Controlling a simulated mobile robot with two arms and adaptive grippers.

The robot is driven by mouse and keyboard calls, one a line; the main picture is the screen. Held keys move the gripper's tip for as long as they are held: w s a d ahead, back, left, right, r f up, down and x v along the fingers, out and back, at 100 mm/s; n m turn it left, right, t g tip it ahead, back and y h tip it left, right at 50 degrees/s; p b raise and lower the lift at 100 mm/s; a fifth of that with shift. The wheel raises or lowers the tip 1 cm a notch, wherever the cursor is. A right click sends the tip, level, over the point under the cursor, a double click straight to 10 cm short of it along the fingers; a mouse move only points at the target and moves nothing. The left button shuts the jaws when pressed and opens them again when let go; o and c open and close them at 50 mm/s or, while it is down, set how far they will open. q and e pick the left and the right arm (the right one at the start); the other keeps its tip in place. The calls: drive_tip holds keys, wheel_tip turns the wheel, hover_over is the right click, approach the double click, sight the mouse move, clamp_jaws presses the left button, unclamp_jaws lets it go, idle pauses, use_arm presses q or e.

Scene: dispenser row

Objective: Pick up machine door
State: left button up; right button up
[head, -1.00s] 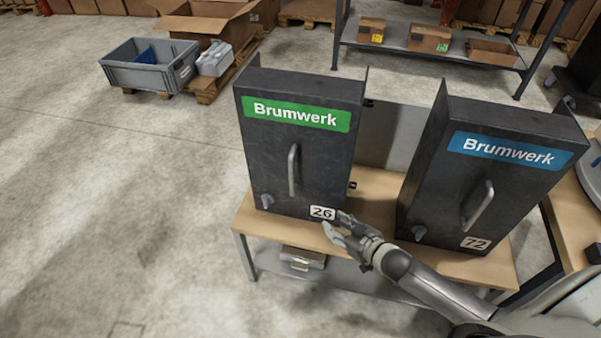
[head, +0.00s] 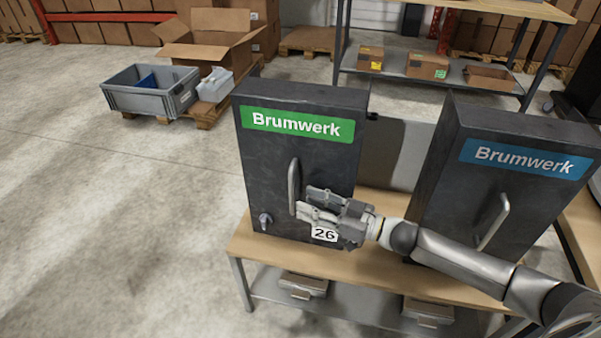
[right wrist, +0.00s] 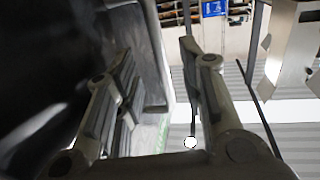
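The dark machine door (head: 262,168) with a green Brumwerk label and number 26 stands upright on the bench. It looks closed. Its vertical silver handle (head: 293,182) is left of my right gripper (head: 304,201), whose fingertips are at the handle's lower half. In the right wrist view, my right gripper (right wrist: 156,48) is open, with a grey bar that looks like the handle (right wrist: 154,65) between its fingers. I cannot tell whether they touch it. A small knob (head: 265,220) sits at the door's lower left. My left gripper is not in view.
A second dark machine (head: 450,195) with a blue Brumwerk label (head: 525,158) stands to the right, behind my right arm. Both stand on a wooden-topped bench (head: 270,250). A grey crate (head: 150,98) and open carton lie back left. The floor at left is clear.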

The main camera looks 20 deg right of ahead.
sight(292, 213)
drive_tip(key=x, duration=0.5)
drive_tip(key=shift+w+a+f+b, duration=0.2)
drive_tip(key=shift+w+f+b, duration=0.05)
drive_tip(key=shift+f+b, duration=0.1)
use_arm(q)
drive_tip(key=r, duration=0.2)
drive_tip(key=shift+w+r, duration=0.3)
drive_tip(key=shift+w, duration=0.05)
use_arm(e)
drive_tip(key=shift+r, duration=0.1)
clamp_jaws()
drive_tip(key=shift+r, duration=0.2)
